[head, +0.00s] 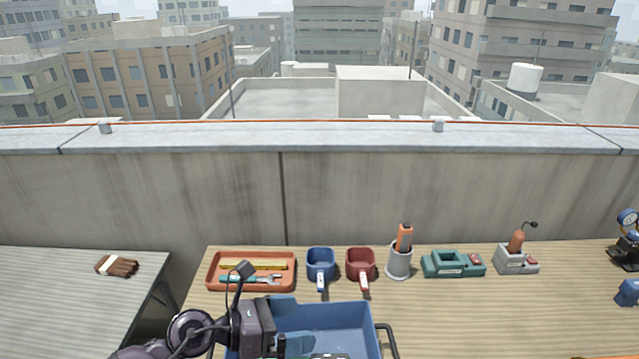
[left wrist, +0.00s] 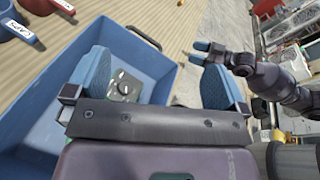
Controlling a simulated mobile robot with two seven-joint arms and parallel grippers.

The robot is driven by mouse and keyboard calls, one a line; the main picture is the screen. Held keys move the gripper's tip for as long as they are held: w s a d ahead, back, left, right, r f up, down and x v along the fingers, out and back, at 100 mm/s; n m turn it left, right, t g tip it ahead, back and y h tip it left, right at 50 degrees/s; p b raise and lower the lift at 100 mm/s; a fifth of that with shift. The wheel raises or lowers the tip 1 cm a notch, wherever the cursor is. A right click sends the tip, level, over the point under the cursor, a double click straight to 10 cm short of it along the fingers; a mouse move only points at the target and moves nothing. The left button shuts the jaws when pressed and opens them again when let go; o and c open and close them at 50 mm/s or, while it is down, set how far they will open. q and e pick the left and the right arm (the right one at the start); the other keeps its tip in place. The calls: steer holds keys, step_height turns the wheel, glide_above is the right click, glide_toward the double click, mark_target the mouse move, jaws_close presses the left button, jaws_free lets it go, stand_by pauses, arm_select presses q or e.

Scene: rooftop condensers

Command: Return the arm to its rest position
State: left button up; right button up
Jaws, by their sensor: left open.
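My left gripper (head: 291,322) comes in from the lower left in the head view. It is above the left side of a blue bin (head: 376,335) and its fingers are apart. In the left wrist view, the left gripper (left wrist: 155,86) has its two blue fingers wide apart with nothing held between them. The blue bin (left wrist: 48,107) lies below, with a dark grey and green item (left wrist: 125,88) in it. My right gripper (left wrist: 203,52) shows small at the right of the left wrist view; its jaw opening is unclear.
An orange tray with tools (head: 210,272), a blue cup (head: 320,262), a red cup (head: 360,264), a grey holder (head: 398,264), a green device (head: 447,264) and a grey stand (head: 512,261) line the bench's back. The bench (head: 480,315) right of the bin is largely clear.

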arm_select(q)
steer(key=w+a+r+n+t, duration=0.2)
steer(key=a+r+n+t, duration=0.5)
steer(key=n+t, duration=0.55)
steer(key=s+a+f+n+y, duration=0.2)
steer(key=a+n+y, duration=0.6)
steer(key=n, duration=0.4)
steer(key=s+a+f+n+y, duration=0.1)
steer(key=a+f+n+y, duration=0.1)
steer(key=a+n+y, duration=0.65)
steer(key=s+f+n+g, duration=0.5)
steer(key=s+n+g, duration=0.2)
steer(key=s, duration=0.3)
steer(key=s+f+n+g, duration=0.6)
steer(key=s+n, duration=0.1)
steer(key=s, duration=0.2)
steer(key=w+f+t, duration=0.2)
steer(key=w+f+t+h, duration=0.1)
steer(key=w+f+t, duration=0.1)
steer(key=f, duration=0.1)
steer(key=w+f+m+t, duration=0.1)
steer(key=w+f+t, duration=0.1)
steer(key=f, duration=0.1)
steer(key=shift+w+d+f, duration=0.1)
steer(key=shift+w+d, duration=0.15)
steer(key=shift+w, duration=0.15)
steer(key=shift+w+f+t+h, duration=0.25)
steer(key=shift+f+t, duration=0.4)
steer(key=shift+t, duration=0.1)
steer(key=shift+d+f, duration=0.1)
